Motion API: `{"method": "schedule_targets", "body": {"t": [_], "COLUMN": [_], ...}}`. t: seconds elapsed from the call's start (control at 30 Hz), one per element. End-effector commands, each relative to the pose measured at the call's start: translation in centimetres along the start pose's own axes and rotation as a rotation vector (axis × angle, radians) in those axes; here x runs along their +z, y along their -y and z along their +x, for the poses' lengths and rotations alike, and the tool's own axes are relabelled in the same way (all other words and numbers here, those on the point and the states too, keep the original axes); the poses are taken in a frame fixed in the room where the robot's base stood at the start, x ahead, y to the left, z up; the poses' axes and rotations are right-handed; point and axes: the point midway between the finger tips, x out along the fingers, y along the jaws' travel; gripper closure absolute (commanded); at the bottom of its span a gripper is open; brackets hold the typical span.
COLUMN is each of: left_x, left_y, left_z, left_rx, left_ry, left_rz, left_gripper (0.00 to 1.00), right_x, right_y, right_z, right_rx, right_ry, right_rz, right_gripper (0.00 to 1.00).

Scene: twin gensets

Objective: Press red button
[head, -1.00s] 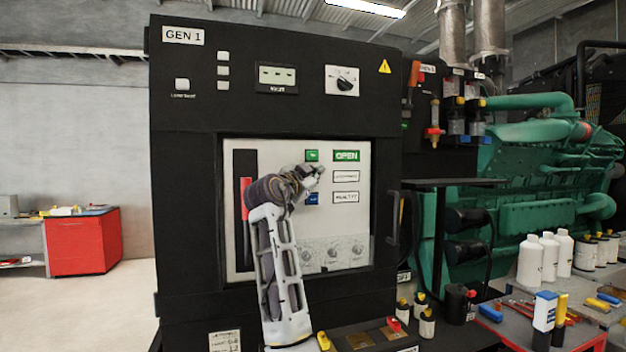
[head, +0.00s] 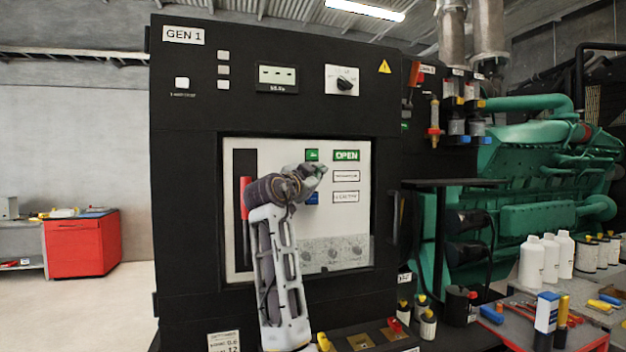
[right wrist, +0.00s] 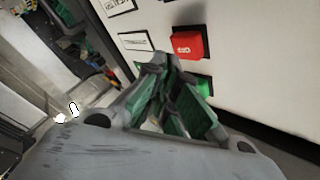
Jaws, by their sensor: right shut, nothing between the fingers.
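The red button (right wrist: 187,46) shows in the right wrist view as a raised red square with a pale mark on a light panel. In the head view it is hidden behind my right gripper (head: 319,171), which is in front of the panel (head: 345,225) of the GEN 1 cabinet. My left gripper is out of view.
A red lever (head: 246,195) stands in a black slot left of the buttons. Three dials (head: 333,256) sit low on the panel. A black cabinet handle (head: 392,217) is to the right. A table with bottles and tools (head: 590,312) is at the lower right.

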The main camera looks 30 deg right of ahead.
Motion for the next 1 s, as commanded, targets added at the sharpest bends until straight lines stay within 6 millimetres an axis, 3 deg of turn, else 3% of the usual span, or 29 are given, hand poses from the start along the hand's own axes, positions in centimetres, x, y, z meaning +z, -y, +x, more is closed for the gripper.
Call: {"method": "schedule_targets", "body": {"t": [0.17,0.73,1.0], "left_x": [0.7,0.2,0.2], "left_y": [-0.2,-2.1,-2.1], "left_z": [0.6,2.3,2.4], "left_rx": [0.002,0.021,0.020], "left_ry": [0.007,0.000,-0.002], "left_rz": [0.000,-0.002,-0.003], "left_gripper": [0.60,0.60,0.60], "right_x": [-0.3,-2.0,-2.4], "right_y": [-0.5,-2.3,-2.5], "right_z": [-0.7,-3.0,-3.4], "right_rx": [-0.001,-0.001,0.000], "right_ry": [0.000,0.000,0.000], "right_rz": [0.002,0.001,0.000], "right_gripper": [1.00,1.00,1.00]}}
